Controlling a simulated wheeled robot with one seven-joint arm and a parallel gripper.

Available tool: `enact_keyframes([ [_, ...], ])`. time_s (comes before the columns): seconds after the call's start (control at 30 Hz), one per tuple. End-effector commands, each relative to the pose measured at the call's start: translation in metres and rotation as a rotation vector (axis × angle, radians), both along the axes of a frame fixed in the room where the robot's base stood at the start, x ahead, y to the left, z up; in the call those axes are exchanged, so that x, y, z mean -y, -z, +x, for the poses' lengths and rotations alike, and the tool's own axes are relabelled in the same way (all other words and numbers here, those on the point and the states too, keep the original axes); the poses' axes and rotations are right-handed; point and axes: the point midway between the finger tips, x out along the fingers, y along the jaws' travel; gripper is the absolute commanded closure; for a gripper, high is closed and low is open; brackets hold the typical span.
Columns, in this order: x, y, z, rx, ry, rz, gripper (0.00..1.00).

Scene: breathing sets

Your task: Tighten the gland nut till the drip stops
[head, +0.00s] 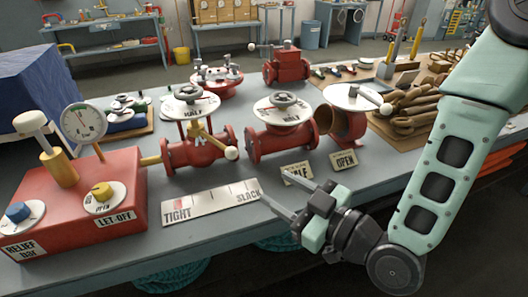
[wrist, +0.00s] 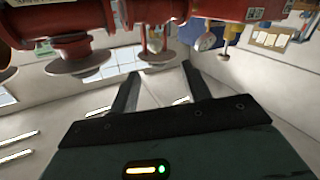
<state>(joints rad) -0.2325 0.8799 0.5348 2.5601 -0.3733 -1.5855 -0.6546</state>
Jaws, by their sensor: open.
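The left red valve (head: 190,148) stands on the bench with a round white plate and handwheel on top. A brass piece with a lever (head: 206,138) ending in a pale ball sits under that plate; I take it for the gland nut. No drip can be made out. A plate marked TIGHT and SLACK (head: 212,203) lies in front of the valve. My gripper (head: 274,188) is open and empty, at the bench's front edge, right of the plate and apart from the lever. The wrist view shows the open fingers (wrist: 160,72) with red valves upside down above them.
A middle valve (head: 285,138) marked HALF and a third red fitting (head: 347,118) stand to the right. Small HALF and OPEN cards (head: 344,161) stand before them. A red box (head: 75,205) with a gauge is left.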

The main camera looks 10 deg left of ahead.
Motion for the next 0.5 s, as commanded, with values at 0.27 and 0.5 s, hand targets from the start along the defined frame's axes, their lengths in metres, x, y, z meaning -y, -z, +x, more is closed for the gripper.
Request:
enact_keyframes([
  [0.27,-0.014,-0.003,0.011,0.020,0.014,0.033,0.52],
  [0.5,-0.054,-0.006,0.036,0.016,0.014,0.033,0.52],
])
